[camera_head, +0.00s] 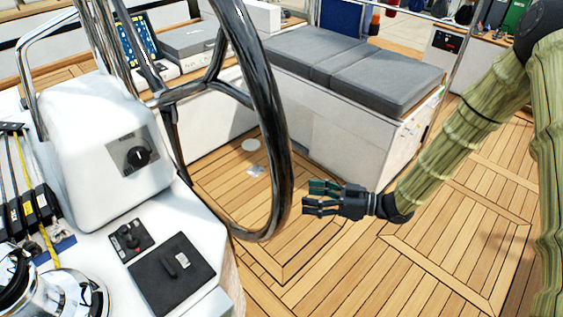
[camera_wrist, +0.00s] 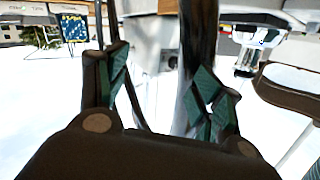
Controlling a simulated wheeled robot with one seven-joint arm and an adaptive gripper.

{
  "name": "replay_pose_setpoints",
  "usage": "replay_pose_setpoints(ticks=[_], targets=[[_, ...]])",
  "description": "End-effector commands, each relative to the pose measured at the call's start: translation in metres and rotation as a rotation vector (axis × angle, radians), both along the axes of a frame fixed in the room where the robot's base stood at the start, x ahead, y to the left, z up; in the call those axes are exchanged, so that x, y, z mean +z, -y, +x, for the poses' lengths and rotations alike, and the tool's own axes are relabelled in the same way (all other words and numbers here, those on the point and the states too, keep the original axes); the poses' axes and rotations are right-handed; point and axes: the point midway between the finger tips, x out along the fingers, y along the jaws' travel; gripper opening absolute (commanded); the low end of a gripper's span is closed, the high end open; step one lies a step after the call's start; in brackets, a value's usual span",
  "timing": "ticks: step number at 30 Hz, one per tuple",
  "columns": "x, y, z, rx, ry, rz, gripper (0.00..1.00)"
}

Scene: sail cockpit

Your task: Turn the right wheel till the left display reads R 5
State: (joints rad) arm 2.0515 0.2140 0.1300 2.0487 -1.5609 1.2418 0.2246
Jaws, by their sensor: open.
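A large wheel with a dark glossy rim (camera_head: 272,110) stands left of centre in the head view; it is the only wheel I can make out. Its spokes meet near the left, beside a white pedestal (camera_head: 95,140). My gripper (camera_head: 310,198) is open and empty, just right of the lower rim, fingers pointing left towards it. In the wrist view, a dark upright bar, seemingly the rim (camera_wrist: 198,35), stands beyond the right finger of my gripper (camera_wrist: 158,80).
A grey-cushioned bench (camera_head: 350,70) stands behind my gripper. The teak floor (camera_head: 350,265) is clear below my gripper.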

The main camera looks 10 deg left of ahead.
Motion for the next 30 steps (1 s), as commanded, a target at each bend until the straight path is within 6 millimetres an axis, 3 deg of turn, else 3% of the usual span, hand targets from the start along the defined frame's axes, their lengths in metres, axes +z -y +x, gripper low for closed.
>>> replay_pose_setpoints(ticks=[1,3,6,10,19,30], targets=[[0.029,0.0,0.003,0.058,0.047,0.029,0.67],[0.057,0.001,0.002,0.148,0.104,0.066,0.67],[0.09,0.005,-0.002,0.267,0.17,0.102,0.67],[0.117,0.013,-0.008,0.384,0.226,0.127,0.67],[0.134,0.014,-0.016,0.475,0.265,0.14,0.67],[0.135,-0.038,-0.033,0.472,0.263,0.141,0.67]])
